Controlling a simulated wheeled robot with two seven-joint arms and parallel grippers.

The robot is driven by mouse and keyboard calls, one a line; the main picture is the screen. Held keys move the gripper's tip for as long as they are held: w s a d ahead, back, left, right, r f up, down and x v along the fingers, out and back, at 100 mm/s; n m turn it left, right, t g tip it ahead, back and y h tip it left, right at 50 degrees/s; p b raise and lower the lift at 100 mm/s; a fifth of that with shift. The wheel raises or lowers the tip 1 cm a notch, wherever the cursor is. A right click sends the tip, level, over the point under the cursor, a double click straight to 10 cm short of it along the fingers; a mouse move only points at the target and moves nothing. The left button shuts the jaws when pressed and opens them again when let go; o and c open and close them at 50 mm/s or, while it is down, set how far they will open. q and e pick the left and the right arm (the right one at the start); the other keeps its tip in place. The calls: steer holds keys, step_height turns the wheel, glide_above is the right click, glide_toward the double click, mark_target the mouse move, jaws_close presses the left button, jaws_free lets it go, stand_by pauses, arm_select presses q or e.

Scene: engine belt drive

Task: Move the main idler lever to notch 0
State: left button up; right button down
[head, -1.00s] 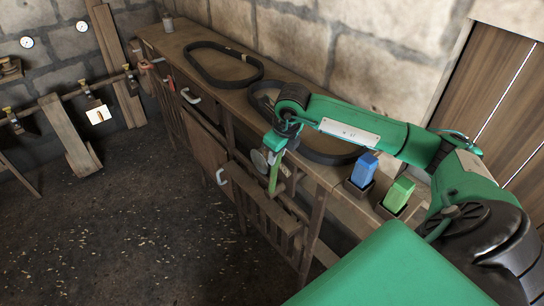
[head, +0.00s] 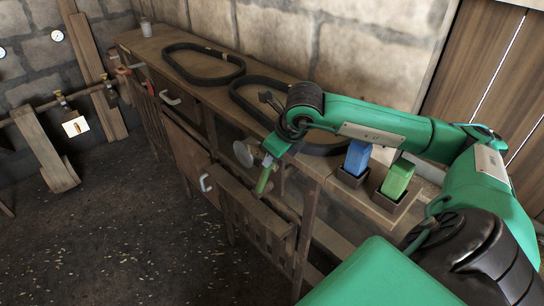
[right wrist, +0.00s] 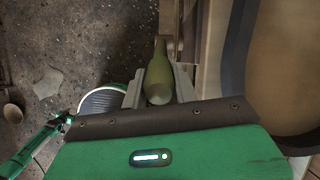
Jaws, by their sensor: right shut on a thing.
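My right gripper (head: 268,160) is in front of the bench's long side, near its right end. It is shut on a green bottle-shaped thing (head: 263,181), which hangs below it, slightly tilted. In the right wrist view the thing (right wrist: 159,80) sits between the two fingers, narrow end away from the camera. I cannot pick out the main idler lever or its notches for sure. A horizontal shaft (head: 40,112) with brass-coloured fittings and a small white card (head: 75,127) runs along the far left wall.
The wooden bench (head: 195,90) carries two black belts, a left one (head: 204,76) and a right one (head: 240,98), plus a blue block (head: 357,158) and a green block (head: 397,179) in dark holders. A grey round disc (head: 243,154) is beside my gripper.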

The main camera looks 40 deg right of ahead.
steer(key=shift+f, duration=0.1)
steer(key=c, duration=1.1)
jaws_free()
steer(key=shift+s, duration=0.15)
steer(key=b+v, duration=0.2)
steer(key=v, duration=1.2)
